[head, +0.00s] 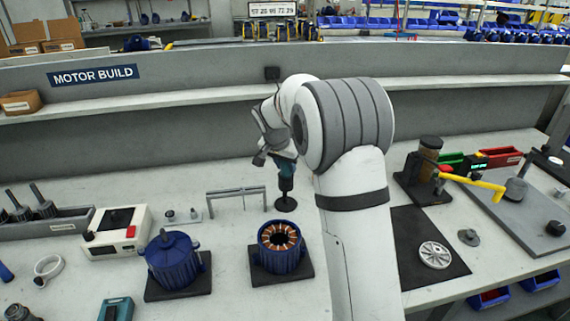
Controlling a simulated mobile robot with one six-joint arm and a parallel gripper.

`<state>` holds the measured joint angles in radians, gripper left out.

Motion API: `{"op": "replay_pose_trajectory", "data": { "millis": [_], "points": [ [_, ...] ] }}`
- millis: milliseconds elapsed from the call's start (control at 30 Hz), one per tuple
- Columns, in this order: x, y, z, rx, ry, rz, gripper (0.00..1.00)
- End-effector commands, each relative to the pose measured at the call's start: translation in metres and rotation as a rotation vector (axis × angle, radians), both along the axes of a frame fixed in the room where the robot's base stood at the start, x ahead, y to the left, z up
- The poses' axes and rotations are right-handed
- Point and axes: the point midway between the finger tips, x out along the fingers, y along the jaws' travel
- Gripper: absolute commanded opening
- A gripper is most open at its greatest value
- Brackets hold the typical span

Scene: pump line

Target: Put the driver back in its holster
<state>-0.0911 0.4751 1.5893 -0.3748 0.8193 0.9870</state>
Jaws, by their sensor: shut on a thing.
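My gripper (277,155) is at the upper middle of the head view, above the bench, shut on the driver (287,166). The driver has a teal body and is roughly upright below the gripper; my arm hides part of it. Directly under the driver are a dark upright piece and a dark round base (286,204) on the bench. I cannot tell whether these are the holster or whether the driver is inside or just above them.
A small grey gantry (236,191) stands just left. In front are an open blue motor housing with copper windings (280,245) and a closed blue motor (172,260). A press with a yellow lever (472,182) stands right. A shelf (150,101) runs behind.

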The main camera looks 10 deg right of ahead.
Motion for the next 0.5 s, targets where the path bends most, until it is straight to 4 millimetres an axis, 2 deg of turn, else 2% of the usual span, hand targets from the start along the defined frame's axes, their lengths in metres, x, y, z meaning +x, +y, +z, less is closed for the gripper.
{"op": "replay_pose_trajectory", "data": {
  "millis": [233,267,500],
  "points": [
    [0.0002,-0.0001,-0.0032,0.0,-0.001,0.0,0.04],
    [0.0002,-0.0001,-0.0032,0.0,-0.001,0.0,0.33],
    [0.0001,-0.0001,-0.0034,0.0,0.0,0.0,0.52]
  ]
}}
